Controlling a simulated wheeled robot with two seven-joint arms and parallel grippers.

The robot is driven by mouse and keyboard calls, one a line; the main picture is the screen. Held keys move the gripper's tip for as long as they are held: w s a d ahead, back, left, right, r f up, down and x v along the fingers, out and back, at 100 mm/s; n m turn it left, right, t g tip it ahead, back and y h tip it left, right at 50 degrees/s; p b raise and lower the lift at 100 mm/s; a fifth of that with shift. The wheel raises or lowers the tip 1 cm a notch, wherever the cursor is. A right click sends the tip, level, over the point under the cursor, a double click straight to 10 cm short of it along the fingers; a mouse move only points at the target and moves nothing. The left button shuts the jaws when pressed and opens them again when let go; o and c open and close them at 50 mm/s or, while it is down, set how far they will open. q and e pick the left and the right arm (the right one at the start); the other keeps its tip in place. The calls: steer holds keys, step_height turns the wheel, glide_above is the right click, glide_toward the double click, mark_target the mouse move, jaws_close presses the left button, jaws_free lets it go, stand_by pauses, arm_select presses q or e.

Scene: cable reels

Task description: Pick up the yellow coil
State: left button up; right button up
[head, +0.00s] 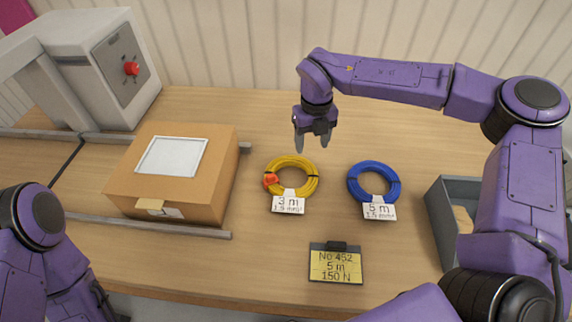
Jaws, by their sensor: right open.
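The yellow coil (307,187) lies flat on the wooden table near the middle of the head view. It has black ties, an orange-red piece (270,181) at its left side and a white tag (288,204) reading 3 m at its front. My right gripper (312,146) is open and empty, pointing down. In the picture it appears just above and behind the yellow coil, apart from it. My left arm shows at the lower left, but its gripper is out of view.
A blue coil (393,187) tagged 5 m lies right of the yellow one. A yellow sign (336,266) reads No 452, 5 m, 150 N. A cardboard box (221,165) stands left between metal rails. A grey bin (437,222) is at the right; a machine with a red knob (131,69) is back left.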

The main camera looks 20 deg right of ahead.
mark_target(311, 168)
steer(key=f+p, duration=0.1)
steer(key=f, duration=0.2)
steer(key=f+p, duration=0.1)
steer(key=f, duration=0.2)
steer(key=f+p, duration=0.1)
steer(key=f, duration=0.2)
steer(key=shift+s+d+f, duration=0.1)
steer(key=shift+s+d, duration=0.05)
steer(key=shift+s, duration=0.1)
steer(key=shift+f, duration=0.35)
jaws_close()
